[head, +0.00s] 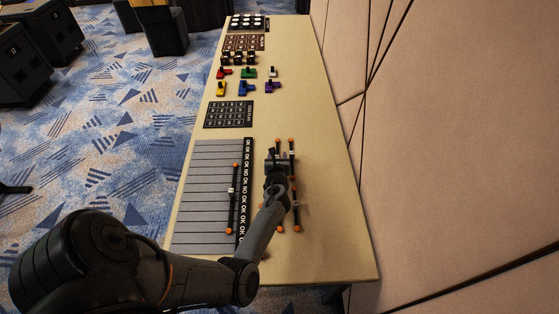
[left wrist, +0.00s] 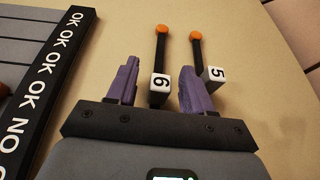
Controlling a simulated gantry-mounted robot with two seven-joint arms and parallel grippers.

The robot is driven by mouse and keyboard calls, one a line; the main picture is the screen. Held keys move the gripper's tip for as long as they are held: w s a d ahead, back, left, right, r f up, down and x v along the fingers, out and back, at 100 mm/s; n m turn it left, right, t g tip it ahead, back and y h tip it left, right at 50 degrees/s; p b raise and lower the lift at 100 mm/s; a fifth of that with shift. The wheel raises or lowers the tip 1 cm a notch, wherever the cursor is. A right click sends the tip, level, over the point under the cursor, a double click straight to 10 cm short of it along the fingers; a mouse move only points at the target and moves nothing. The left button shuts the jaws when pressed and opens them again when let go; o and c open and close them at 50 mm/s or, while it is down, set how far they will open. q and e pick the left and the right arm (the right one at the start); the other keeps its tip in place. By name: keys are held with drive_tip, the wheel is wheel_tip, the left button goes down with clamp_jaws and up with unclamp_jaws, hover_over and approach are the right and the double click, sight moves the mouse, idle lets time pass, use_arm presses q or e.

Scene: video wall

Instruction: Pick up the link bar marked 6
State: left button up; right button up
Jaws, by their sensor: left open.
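The link bar marked 6 (left wrist: 160,82) is a black bar with an orange end and a white block bearing the 6. In the left wrist view its block stands between the two purple fingers of my left gripper (left wrist: 159,66), which is open, with gaps on both sides. The link bar marked 5 (left wrist: 214,73) lies just right of the right finger, outside the jaws. In the head view my left gripper (head: 279,162) is over these bars on the table, and my arm hides their middle parts. My right gripper is not in view.
A grey slatted panel (head: 205,190) with an OK/NO strip lies left of the bars; another orange-ended bar (head: 235,205) rests on it. A dark grid plate (head: 229,114) and coloured pieces (head: 248,73) lie farther back. The table (head: 330,200) is clear at right.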

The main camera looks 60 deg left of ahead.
use_arm(q)
drive_tip(key=shift+s+d+f, duration=0.1)
drive_tip(key=shift+s+d, duration=0.05)
drive_tip(key=shift+d, duration=0.1)
drive_tip(key=shift+c, duration=0.8)
clamp_jaws()
